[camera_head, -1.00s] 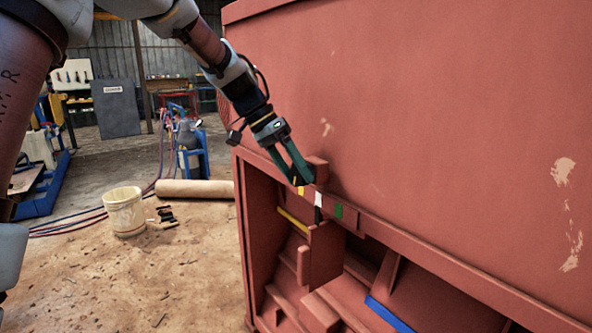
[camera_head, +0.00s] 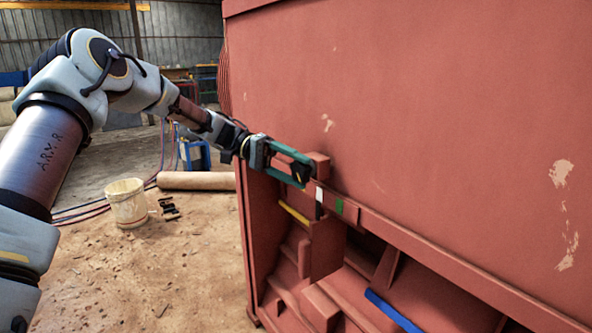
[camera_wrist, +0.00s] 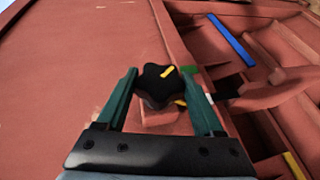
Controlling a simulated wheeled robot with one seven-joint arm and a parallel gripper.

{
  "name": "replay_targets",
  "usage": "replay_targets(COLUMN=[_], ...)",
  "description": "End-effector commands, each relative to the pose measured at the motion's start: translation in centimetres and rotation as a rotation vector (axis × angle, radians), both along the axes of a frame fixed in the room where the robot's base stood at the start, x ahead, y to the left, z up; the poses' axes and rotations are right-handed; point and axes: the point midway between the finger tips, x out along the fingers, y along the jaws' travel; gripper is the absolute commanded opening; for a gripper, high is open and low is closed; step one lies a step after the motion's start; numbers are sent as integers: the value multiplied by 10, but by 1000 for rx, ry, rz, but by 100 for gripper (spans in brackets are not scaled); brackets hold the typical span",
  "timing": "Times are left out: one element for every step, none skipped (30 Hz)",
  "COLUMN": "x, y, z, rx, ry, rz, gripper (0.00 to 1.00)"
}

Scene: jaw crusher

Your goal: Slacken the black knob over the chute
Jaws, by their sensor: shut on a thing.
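The black knob (camera_wrist: 156,86) is a lobed star knob with a yellow mark on its face. It sits by a red block (camera_wrist: 160,118) on the red machine, above the chute opening. My gripper (camera_wrist: 163,84) has its two green fingers on either side of the knob, shut on it in the wrist view. White and green marks (camera_head: 339,206) show on the ledge just right of the fingers.
The red crusher body (camera_head: 430,110) fills the right side. Below the ledge is the open chute with plates, a yellow strip (camera_head: 294,213) and a blue bar (camera_head: 393,311).

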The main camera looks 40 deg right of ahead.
Motion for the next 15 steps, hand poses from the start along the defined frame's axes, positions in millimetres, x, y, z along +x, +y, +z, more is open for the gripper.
replay_targets(x=[1, 2, 1, 1, 1, 1, 1, 1, 1, 1, 1, 1, 1, 1, 1], y=[0, 0, 0, 0, 0, 0, 0, 0, 0, 0, 0, -1, -1, -1, -1], z=[-2, -2, -2, -2, -2, -2, -2, -2, -2, -2, -2, -2, -2, -1, -1], rx=[0, 2, 1, 3, 5, 6, 6, 7, 9, 9, 10, 10, 10, 10, 11], ry=[36, 57, 81, 99, 115, 135, 148, 161, 177, 187, 196, 206, 212, 218, 224], rz=[4, 4, 4, 4, 4, 2, 2, 2, 3, 4, 4, 4, 3, 3, 4], gripper=[13, 13, 13, 13, 13, 13, 13, 13, 13, 13, 13, 13, 13, 13, 13])
